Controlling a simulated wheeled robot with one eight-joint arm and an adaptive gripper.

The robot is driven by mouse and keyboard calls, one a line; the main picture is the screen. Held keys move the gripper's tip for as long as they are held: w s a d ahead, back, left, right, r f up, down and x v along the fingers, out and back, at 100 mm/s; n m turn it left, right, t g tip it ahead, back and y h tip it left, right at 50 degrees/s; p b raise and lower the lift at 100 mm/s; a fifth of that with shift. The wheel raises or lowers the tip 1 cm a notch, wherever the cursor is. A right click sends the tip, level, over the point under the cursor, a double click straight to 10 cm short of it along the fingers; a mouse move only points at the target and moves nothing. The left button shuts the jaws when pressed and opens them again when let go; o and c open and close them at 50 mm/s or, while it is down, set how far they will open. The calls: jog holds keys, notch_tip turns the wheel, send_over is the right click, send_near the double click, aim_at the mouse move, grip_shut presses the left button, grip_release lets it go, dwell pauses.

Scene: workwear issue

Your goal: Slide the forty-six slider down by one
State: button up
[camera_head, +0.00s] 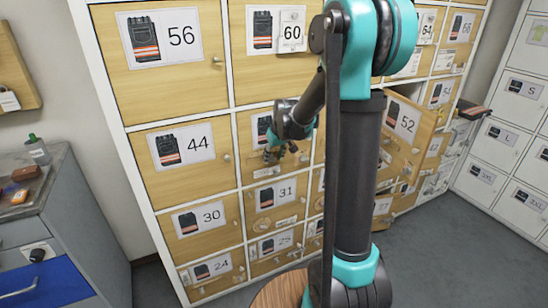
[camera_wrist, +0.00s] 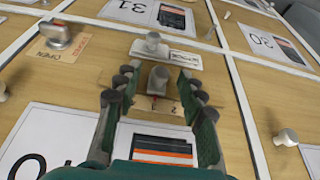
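The head view shows my gripper (camera_head: 281,152) in front of the locker door between 44 and 52, above door 31; the arm hides much of this door. In the wrist view, which looks upside down, my gripper (camera_wrist: 157,76) is open. The knob sits on a small brown strip (camera_wrist: 158,105) with partly hidden marks. The door's picture card (camera_wrist: 150,143) is partly covered by the gripper, and its number cannot be read in full.
Another knob (camera_wrist: 57,37) sits on a plate marked with words at upper left. A door knob (camera_wrist: 286,137) is at right. Door 52 (camera_head: 405,125) stands ajar. A grey counter (camera_head: 48,180) is at left.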

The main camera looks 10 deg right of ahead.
jog(key=shift+r, duration=0.1)
jog(key=v, duration=1.1)
jog(key=shift+s+r, duration=0.25)
jog(key=shift+r, duration=0.1)
jog(key=shift+s+d, duration=0.1)
jog(key=s+d+f+m, duration=0.1)
jog(key=s+f, duration=0.4)
jog(key=s, duration=0.3)
jog(key=s+d+f+m+h, duration=0.1)
jog(key=s+d+f, duration=0.1)
jog(key=s+f, duration=0.3)
jog(key=s+d+f+m, duration=0.1)
jog(key=s+f, duration=0.5)
jog(key=s, duration=0.6)
jog(key=shift+s+d+m, duration=0.3)
jog(key=shift+s+d, duration=0.05)
jog(key=shift+d, duration=0.25)
